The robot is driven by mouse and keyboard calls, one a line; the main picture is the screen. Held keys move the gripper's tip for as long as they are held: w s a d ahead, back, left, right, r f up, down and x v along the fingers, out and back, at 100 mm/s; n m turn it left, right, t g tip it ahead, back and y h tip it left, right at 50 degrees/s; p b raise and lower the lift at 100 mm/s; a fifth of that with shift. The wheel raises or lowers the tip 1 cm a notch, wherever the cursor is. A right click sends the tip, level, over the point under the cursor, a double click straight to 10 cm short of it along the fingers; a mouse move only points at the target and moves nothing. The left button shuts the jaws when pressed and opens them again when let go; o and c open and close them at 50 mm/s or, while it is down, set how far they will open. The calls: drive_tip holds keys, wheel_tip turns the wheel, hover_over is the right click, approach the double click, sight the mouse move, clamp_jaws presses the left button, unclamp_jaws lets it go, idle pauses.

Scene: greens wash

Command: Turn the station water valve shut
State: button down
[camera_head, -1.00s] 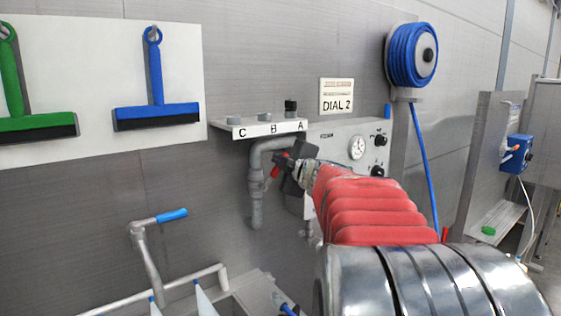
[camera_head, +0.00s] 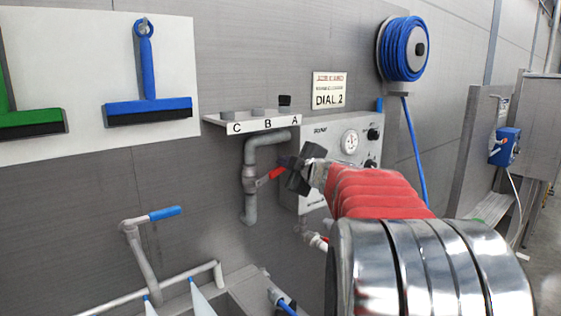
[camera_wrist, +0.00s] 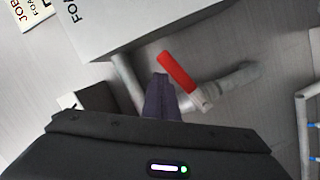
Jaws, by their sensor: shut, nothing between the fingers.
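The water valve is a red lever (camera_head: 270,174) on a grey pipe (camera_head: 250,205) that bends down from under the labelled shelf. In the head view the lever slants up and right from the vertical pipe. In the wrist view the red lever (camera_wrist: 182,75) lies roughly crosswise to its pipe (camera_wrist: 235,82). My gripper (camera_head: 284,161) is shut and empty, just right of the lever's free end in the head view. In the wrist view its dark fingers (camera_wrist: 160,92) are together beside the lever, with a narrow gap visible. Contact cannot be judged from the head view.
A grey panel box (camera_head: 325,145) with a gauge stands close behind my gripper. Above the pipe is a shelf marked C, B, A (camera_head: 262,126). A blue-handled pipe (camera_head: 150,240) rises at lower left. A blue hose reel (camera_head: 404,50) hangs at upper right.

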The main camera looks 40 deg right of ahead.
drive_tip(key=shift+d+f+m, duration=0.25)
drive_tip(key=shift+d+f, duration=0.2)
drive_tip(key=shift+f, duration=0.25)
drive_tip(key=shift+d+f+m, duration=0.25)
drive_tip(key=shift+d+f, duration=0.15)
drive_tip(key=shift+f, duration=0.45)
drive_tip(key=s+r, duration=0.6)
drive_tip(key=s, duration=0.3)
drive_tip(key=shift+s+r, duration=0.35)
drive_tip(key=shift+s, duration=0.05)
